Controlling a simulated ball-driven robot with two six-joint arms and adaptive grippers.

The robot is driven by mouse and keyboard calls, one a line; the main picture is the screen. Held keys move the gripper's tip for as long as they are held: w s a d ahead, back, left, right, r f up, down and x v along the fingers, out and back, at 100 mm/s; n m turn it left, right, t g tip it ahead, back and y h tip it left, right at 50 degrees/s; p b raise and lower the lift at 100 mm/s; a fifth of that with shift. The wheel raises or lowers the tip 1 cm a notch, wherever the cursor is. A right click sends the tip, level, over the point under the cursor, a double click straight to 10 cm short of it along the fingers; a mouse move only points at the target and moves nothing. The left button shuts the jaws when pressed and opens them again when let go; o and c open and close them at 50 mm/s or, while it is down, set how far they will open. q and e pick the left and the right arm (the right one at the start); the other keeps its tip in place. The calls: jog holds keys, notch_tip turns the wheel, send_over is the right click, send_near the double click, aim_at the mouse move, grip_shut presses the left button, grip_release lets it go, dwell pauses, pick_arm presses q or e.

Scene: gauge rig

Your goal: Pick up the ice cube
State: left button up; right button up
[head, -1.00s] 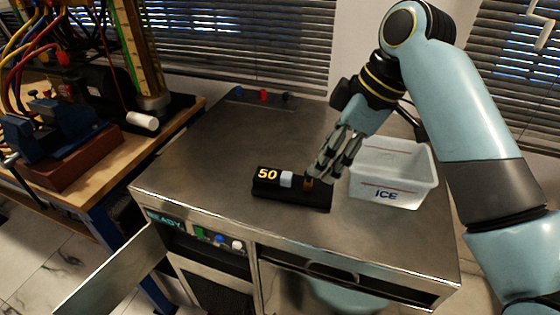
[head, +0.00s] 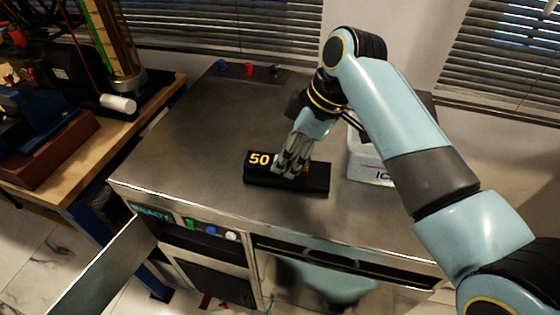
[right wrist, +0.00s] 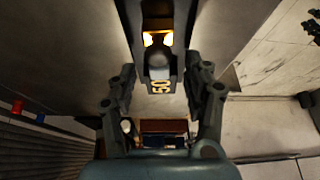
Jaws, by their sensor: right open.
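The black block (head: 315,180) marked "50" lies on the steel cabinet top. In the head view my right gripper (head: 284,171) is over it, fingers pointing down, and hides the ice cube's place just right of the "50". In the right wrist view the ice cube seems to be the dim grey piece (right wrist: 158,61) between the "50" and a glowing orange part; its outline is unclear. My right gripper (right wrist: 160,78) is open, with one finger on either side of the block. I cannot tell whether they touch the cube. My left gripper is not in view.
A white bin marked "ICE" (head: 369,171) stands right of the block, partly behind my right arm. The cabinet's left top (head: 190,140) is clear. An open door (head: 105,270) sticks out at front left. A wooden bench (head: 125,130) with equipment stands at the left.

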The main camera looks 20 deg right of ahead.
jog(key=shift+w+a+f, duration=0.15)
jog(key=shift+a+f, duration=0.05)
jog(key=shift+f, duration=0.45)
jog(key=c, duration=0.9)
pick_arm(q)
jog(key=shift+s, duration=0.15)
pick_arm(e)
jog(key=shift+r, duration=0.15)
